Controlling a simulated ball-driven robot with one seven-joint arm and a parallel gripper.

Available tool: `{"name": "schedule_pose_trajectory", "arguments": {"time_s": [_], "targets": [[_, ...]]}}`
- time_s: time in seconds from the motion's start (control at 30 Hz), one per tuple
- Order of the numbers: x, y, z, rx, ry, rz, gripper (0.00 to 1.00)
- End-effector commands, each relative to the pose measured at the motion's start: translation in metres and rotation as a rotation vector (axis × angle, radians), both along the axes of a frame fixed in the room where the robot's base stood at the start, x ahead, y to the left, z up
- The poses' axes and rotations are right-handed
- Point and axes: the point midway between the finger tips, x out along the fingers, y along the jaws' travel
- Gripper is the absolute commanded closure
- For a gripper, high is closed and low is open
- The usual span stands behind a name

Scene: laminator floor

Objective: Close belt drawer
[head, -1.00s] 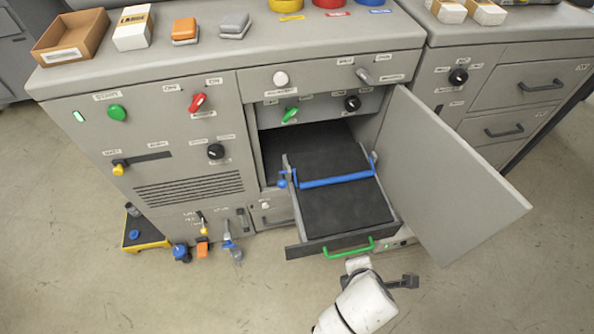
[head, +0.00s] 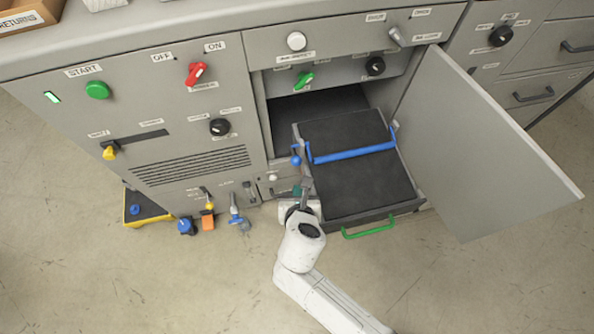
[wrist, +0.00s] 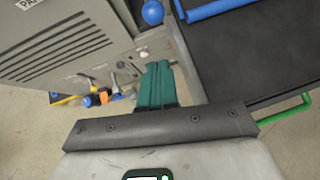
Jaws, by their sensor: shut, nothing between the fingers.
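The belt drawer (head: 355,188) is pulled out of the grey machine, its dark belt surface facing up. A blue bar (head: 352,153) crosses it, and a blue ball knob (head: 296,161) sits at its left side. A green handle (head: 368,229) is on its front; part of it shows at the right of the wrist view (wrist: 285,125). My gripper (head: 299,189) is beside the drawer's left wall, away from the handle. Its teal fingers (wrist: 157,84) are together and empty in the wrist view. I cannot tell whether they touch the drawer wall.
An open grey door (head: 480,150) stands to the right of the drawer. Small coloured valves (head: 235,210) and a yellow-edged box (head: 145,208) are low on the left. The floor in front of the drawer is clear apart from my arm.

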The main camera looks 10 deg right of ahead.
Motion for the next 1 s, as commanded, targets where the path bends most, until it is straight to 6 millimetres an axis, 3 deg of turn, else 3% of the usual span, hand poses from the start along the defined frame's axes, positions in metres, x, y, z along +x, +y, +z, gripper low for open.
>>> {"name": "schedule_pose_trajectory", "arguments": {"time_s": [0.17,0.4,1.0], "targets": [[0.027,-0.006,-0.025,0.000,0.001,-0.002,1.00],[0.057,-0.012,-0.018,0.002,0.001,-0.003,1.00],[0.068,-0.014,-0.017,0.002,0.001,-0.003,1.00]]}}
